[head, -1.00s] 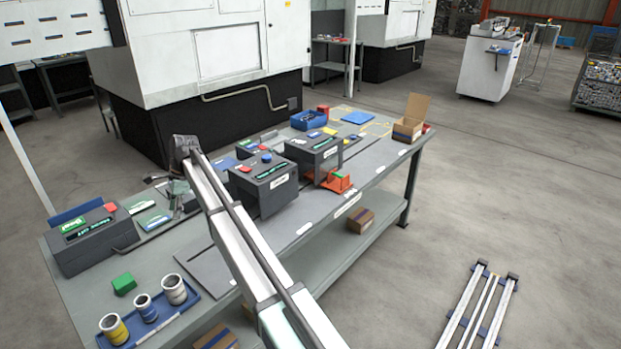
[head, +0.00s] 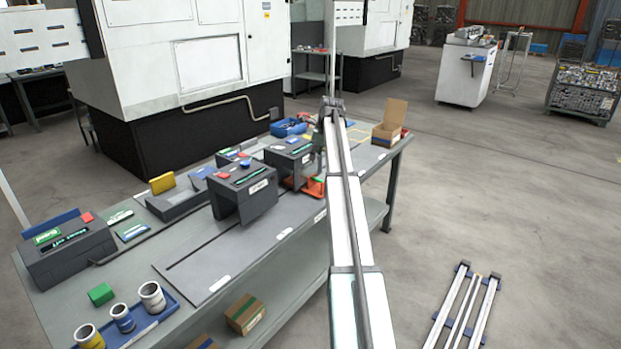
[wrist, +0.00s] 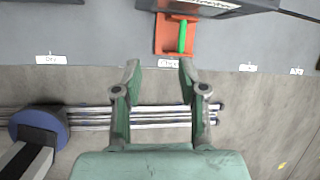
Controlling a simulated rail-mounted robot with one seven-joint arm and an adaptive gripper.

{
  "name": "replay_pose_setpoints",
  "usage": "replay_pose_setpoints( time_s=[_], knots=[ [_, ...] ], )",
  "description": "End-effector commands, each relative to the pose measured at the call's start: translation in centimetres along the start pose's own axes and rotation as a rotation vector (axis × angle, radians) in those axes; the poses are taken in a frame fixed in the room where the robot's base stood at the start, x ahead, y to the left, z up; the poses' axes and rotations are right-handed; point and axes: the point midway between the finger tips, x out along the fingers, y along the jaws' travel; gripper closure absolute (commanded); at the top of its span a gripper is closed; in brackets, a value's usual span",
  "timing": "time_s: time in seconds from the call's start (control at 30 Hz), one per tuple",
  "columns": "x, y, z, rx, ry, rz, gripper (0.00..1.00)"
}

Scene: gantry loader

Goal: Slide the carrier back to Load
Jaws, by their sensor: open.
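The carrier is an orange-red block (wrist: 166,38) with a green piece (wrist: 183,36) on it. It lies at the front of the bench, at the edge of a dark grey housing, which hides part of it. In the head view the carrier (head: 315,187) shows only partly, behind my arm. My gripper (wrist: 159,72) is open and empty, its fingertips on the near side of the carrier and apart from it in the picture. A white label between the fingertips and the carrier is partly covered. In the head view my gripper (head: 321,146) is over the far half of the bench.
Two dark grey housings, a near one (head: 243,188) and a far one (head: 291,155), stand along a slotted grey plate (head: 225,262). A cardboard box (head: 384,136) and a blue bin (head: 288,127) are farther back. A blue tray (head: 150,330) with cups is at the front left.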

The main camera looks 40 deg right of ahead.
Motion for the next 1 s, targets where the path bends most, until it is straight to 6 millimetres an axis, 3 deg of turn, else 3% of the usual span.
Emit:
replay_pose_setpoints(
  time_s=[0.03, 0.13, 0.37, 0.57, 1.0],
  knots=[
    [-0.4, -1.8, -1.9, 0.043, -0.001, -0.015, 0.59],
    [-0.8, -3.7, -4.1, 0.096, -0.003, -0.032, 0.59],
    [-0.1, -4.7, -5.2, 0.123, -0.005, -0.042, 0.59],
    [2.9, -4.8, -5.0, 0.121, -0.004, -0.040, 0.59],
    [11.5, -5.1, -5.0, 0.120, -0.003, -0.039, 0.59]
  ],
)
